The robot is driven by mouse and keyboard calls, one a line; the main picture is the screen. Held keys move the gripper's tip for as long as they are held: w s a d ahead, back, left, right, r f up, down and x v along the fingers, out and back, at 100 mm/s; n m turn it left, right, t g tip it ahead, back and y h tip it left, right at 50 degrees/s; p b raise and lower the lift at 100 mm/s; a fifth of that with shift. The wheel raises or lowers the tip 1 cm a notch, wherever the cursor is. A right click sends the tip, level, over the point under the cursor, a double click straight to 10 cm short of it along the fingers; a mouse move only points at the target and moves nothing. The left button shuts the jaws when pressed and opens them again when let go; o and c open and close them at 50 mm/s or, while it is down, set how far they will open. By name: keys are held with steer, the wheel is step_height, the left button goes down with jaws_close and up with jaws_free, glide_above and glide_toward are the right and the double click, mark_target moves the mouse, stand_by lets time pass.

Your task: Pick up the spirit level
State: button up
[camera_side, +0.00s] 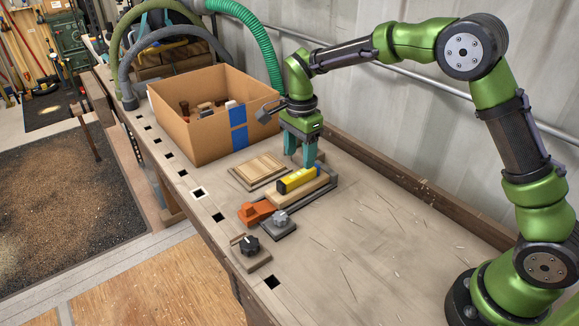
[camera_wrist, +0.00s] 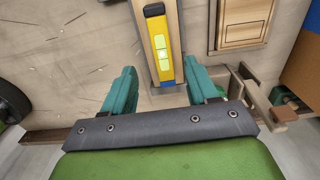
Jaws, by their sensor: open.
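The spirit level (camera_side: 297,180) is yellow with a dark end and lies on a pale wooden block (camera_side: 280,196) on the workbench. In the wrist view the spirit level (camera_wrist: 159,48) runs lengthwise at the top middle, with its pale green vial window facing me. My gripper (camera_side: 304,163) is above the bench at the far end of the level. In the wrist view my gripper's teal fingers (camera_wrist: 160,82) are spread wide, one on either side of the level's near end. Nothing is held between them. Whether the fingertips are level with it I cannot tell.
A cardboard box (camera_side: 205,130) with blue tape and items inside stands behind my gripper. A framed wooden panel (camera_side: 260,170) lies left of the level. The bench to the right is clear except shavings.

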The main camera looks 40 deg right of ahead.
mark_target(299, 173)
steer(key=shift+w+d+f, duration=0.1)
steer(key=shift+w+f, duration=0.05)
steer(key=shift+f, duration=3)
jaws_close()
steer(key=shift+r, duration=0.1)
